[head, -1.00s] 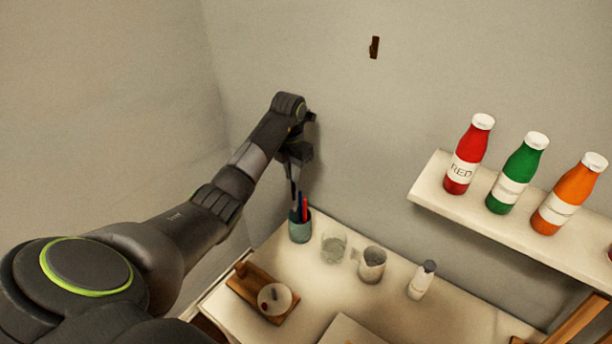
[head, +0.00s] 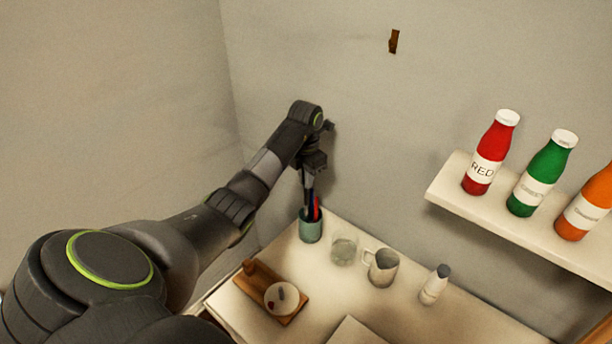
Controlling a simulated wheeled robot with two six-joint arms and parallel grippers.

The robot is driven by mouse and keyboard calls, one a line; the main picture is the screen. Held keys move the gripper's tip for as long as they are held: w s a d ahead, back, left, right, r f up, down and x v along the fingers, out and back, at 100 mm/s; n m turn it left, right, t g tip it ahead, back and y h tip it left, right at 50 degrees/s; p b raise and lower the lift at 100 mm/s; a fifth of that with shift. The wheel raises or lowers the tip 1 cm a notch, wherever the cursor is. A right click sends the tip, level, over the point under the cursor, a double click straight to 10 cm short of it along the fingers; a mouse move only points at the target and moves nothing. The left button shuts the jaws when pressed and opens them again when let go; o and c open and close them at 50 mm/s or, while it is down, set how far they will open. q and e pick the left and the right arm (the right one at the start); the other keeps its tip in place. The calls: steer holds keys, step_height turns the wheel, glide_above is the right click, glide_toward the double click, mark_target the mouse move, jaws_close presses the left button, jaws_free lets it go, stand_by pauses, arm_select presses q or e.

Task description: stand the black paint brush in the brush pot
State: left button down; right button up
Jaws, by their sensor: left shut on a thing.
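The teal brush pot (head: 311,231) stands at the back left of the white table, near the wall. A red brush (head: 317,208) and a blue one show above its rim. My left gripper (head: 309,187) points down just above the pot. It is shut on a thin dark thing, which looks like the black paint brush, at the pot's mouth. The brush is hard to tell from the dark fingers, and I cannot tell how far its lower end is inside the pot. My right gripper is not in view.
Right of the pot stand a clear glass (head: 343,251), a grey jug (head: 383,268) and a small white bottle (head: 435,285). A wooden tray (head: 249,282) with a white dish lies in front. A shelf (head: 452,198) holds red, green and orange bottles.

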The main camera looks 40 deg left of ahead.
arm_select(q)
steer(key=shift+f+b, duration=1.85)
steer(key=shift+f, duration=0.75)
steer(key=c, duration=1.4)
jaws_free()
steer(key=shift+c, duration=0.2)
steer(key=shift+r, duration=0.15)
step_height(320, 180, up, 17)
steer(key=p, duration=1)
steer(key=shift+r, duration=0.1)
